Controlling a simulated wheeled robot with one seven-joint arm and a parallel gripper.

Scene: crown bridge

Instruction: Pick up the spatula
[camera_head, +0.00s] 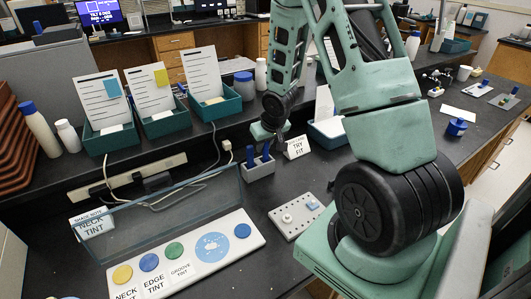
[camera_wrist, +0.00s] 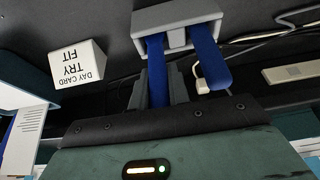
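Two blue-handled tools stand upright in a small grey holder (camera_head: 259,170) on the black bench. I take one of them to be the spatula, but their lower ends are hidden in the holder. In the wrist view the holder (camera_wrist: 178,14) is at the top, with one blue handle (camera_wrist: 157,68) at left and another (camera_wrist: 210,62) at right. My gripper (camera_wrist: 159,92) has its fingers on either side of the left handle. Whether they press on it is unclear.
A "TRY FIT" card (camera_head: 297,147) stands right of the holder, close to my gripper. A clear screen (camera_head: 160,205) and white tint board (camera_head: 190,255) lie at front left. A grey plate (camera_head: 296,216) with small parts lies in front. Green card trays stand behind.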

